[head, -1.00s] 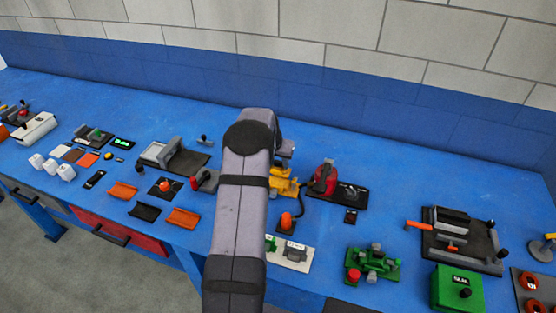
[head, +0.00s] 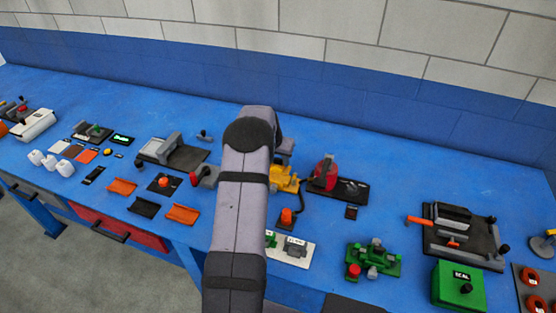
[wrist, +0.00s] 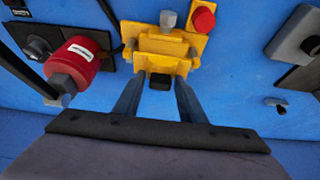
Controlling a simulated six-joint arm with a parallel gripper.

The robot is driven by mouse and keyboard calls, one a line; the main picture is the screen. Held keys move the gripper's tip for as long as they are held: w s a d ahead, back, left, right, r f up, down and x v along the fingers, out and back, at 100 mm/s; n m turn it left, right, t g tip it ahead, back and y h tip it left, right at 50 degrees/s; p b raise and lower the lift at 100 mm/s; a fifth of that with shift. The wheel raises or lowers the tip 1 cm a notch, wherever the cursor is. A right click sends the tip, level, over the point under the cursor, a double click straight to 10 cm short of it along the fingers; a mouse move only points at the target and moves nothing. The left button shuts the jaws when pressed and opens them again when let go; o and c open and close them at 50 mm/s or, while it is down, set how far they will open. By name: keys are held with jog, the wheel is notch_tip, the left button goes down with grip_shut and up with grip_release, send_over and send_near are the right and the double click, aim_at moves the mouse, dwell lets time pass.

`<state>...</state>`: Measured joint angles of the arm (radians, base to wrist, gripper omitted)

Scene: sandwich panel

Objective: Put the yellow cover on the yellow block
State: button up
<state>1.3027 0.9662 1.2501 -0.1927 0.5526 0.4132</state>
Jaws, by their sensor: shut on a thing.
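My gripper (wrist: 159,80) shows in the wrist view with its two fingers closed around a small black knob. The knob belongs to a yellow piece, which I take to be the yellow cover (wrist: 163,65). The yellow block (wrist: 172,45) is directly beyond and under it. The two overlap in this view, and I cannot tell whether the cover is fully seated or just above the block. In the head view the yellow block (head: 284,180) shows partly behind my arm. The fingers and cover are mostly hidden there.
A red round device (wrist: 77,62) on a black plate stands close left of the yellow block in the wrist view. A red button (wrist: 203,19) and a grey knob (wrist: 168,19) are beside the block. A grey fixture (wrist: 296,35) is at right. Bare blue bench lies between.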

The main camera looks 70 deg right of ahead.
aim_at(277, 164)
jog(key=shift+f, duration=0.3)
dwell(0.4)
jog(key=shift+f+b, duration=0.35)
jog(key=shift+b, duration=0.2)
jog(key=shift+f+b, duration=0.4)
jog(key=shift+f, duration=0.05)
jog(key=shift+f+b, duration=0.3)
jog(key=shift+f, duration=0.05)
jog(key=shift+f+b, duration=0.6)
jog(key=shift+b, duration=0.1)
dwell(1.2)
dwell(0.4)
jog(key=o, duration=1.5)
jog(key=shift+r, duration=0.15)
